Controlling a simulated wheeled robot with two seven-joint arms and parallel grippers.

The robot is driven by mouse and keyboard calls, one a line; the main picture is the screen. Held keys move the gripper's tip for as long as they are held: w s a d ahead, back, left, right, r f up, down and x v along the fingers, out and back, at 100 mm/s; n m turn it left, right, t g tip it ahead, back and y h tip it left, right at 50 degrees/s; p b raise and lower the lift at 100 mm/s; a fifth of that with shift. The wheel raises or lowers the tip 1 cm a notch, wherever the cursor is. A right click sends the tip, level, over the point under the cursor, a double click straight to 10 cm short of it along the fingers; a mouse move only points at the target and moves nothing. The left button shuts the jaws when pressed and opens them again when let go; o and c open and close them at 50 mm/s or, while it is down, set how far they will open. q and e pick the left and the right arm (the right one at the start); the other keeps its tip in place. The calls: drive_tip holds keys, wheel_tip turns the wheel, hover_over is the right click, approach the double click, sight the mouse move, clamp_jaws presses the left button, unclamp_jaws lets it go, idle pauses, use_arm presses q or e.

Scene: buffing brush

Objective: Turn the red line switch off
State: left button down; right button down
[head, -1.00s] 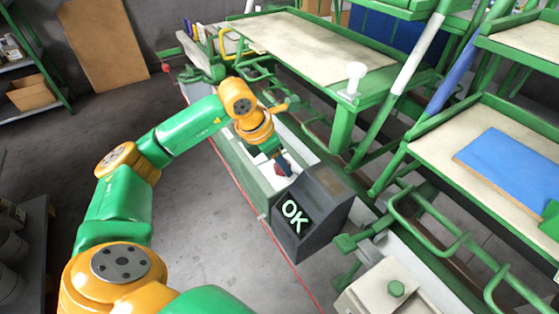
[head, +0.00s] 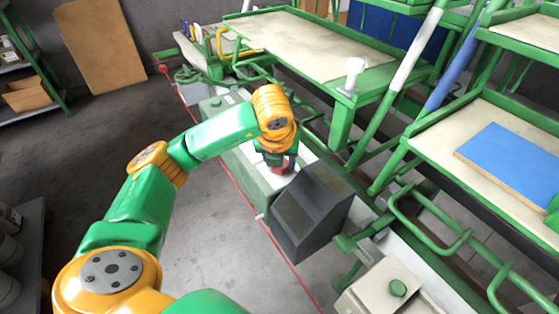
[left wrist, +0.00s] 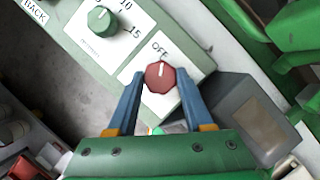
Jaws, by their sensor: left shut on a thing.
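The red line switch (left wrist: 160,76) is a red faceted knob on a white plate, with its pale mark pointing up towards the printed OFF label (left wrist: 160,48). My left gripper (left wrist: 158,80) is shut on it, with one blue finger on each side. In the head view, a little of the red switch (head: 281,168) shows below my left gripper (head: 276,160), which comes down from above. My wrist hides the rest. The dark grey display box (head: 312,215) beside the switch has a blank screen. My right gripper is not in view.
A green knob (left wrist: 100,19) with a numbered scale sits on the same panel, up and left of the switch. Green rails (head: 430,215) and a workbench (head: 310,45) lie to the right. The floor to the left is open.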

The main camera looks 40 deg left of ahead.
use_arm(q)
drive_tip(key=shift+n+y, duration=0.3)
drive_tip(key=shift+n, duration=0.5)
drive_tip(key=shift+c, duration=1.5)
unclamp_jaws()
drive_tip(key=shift+w+g, duration=0.1)
drive_tip(key=shift+g, duration=0.2)
drive_tip(key=p+v, duration=0.2)
drive_tip(key=v, duration=0.4)
drive_tip(key=shift+r+p, duration=0.25)
drive_tip(key=shift+p, duration=0.1)
drive_tip(key=shift+s+d+r, duration=0.15)
drive_tip(key=shift+s+r, duration=0.1)
